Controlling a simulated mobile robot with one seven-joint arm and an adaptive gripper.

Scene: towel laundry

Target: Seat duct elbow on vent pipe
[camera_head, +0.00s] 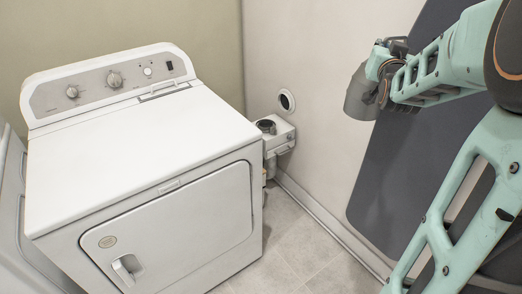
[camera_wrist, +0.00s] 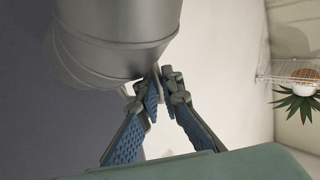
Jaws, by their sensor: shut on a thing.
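The duct elbow (camera_head: 361,98) is a grey metal piece held up in the air in front of the right wall. My gripper (camera_head: 384,84) is shut on its edge. In the wrist view the elbow (camera_wrist: 115,38) fills the upper left, and the fingertips of my gripper (camera_wrist: 161,90) pinch its rim. A short upright pipe (camera_head: 266,126) with a dark open top stands on a white wall box right of the dryer, well left of and below the elbow. It looks like the vent pipe. Its lower part is hidden by the dryer.
A white dryer (camera_head: 150,150) fills the left, close to the pipe. A round wall opening (camera_head: 287,101) with a pale collar is above the box (camera_head: 283,140). A dark grey board (camera_head: 400,165) leans behind my arm. The tiled floor (camera_head: 285,245) is clear.

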